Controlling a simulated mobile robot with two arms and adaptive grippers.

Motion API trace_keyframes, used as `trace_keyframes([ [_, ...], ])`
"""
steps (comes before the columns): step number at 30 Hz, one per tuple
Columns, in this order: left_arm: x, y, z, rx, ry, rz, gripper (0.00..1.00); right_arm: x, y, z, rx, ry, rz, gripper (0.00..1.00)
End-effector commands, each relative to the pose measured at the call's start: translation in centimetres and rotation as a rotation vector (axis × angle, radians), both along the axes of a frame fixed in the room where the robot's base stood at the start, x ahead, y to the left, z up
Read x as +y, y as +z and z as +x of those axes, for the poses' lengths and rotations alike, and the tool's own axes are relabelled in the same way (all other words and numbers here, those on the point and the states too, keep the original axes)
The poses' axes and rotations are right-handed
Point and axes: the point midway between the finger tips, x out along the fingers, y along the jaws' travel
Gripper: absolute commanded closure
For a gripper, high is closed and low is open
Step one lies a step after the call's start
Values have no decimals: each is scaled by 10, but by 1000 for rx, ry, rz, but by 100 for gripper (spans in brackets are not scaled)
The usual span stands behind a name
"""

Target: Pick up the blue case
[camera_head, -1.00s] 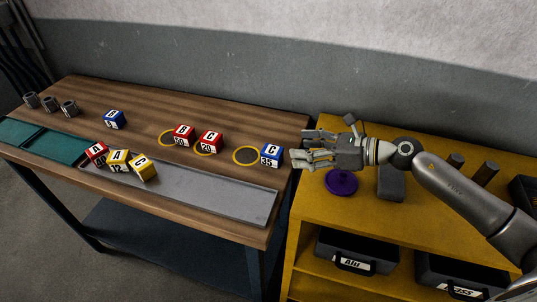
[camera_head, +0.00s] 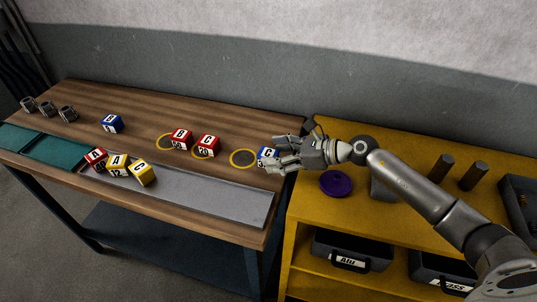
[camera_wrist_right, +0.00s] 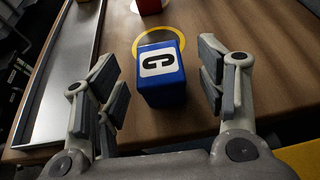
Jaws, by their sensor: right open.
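A blue case marked C (camera_head: 264,154) stands near the right end of the wooden workbench. It is partly hidden by my right gripper (camera_head: 273,154) in the head view. In the right wrist view the blue case (camera_wrist_right: 163,84) sits between the spread fingers of my right gripper (camera_wrist_right: 160,72), with a gap on both sides. The gripper is open and holds nothing. Another blue case (camera_head: 112,124) stands farther left on the bench, away from the gripper. My left gripper is not in view.
Two red cases (camera_head: 207,146) stand left of the blue one, by yellow rings (camera_head: 244,159). Yellow cases (camera_head: 141,173) and a red one lie by the grey tray (camera_head: 220,195). A yellow shelf (camera_head: 310,217) with a purple disc (camera_head: 336,183) stands right of the bench.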

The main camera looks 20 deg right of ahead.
Motion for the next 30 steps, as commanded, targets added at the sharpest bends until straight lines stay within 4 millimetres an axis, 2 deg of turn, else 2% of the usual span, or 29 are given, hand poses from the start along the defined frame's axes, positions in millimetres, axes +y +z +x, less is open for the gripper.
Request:
trace_keyframes([
  [1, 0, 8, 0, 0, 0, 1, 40, 7, 3, 4, 1, 1, 3, 36],
  [6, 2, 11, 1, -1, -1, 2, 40, 18, -7, 13, 2, 0, 3, 36],
  [16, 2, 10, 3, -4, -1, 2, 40, 21, -10, 15, 1, 0, -1, 37],
  [28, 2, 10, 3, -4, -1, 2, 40, 21, -10, 15, 1, 0, 0, 88],
  [30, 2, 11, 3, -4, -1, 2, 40, 21, -9, 15, -1, 0, 1, 89],
])
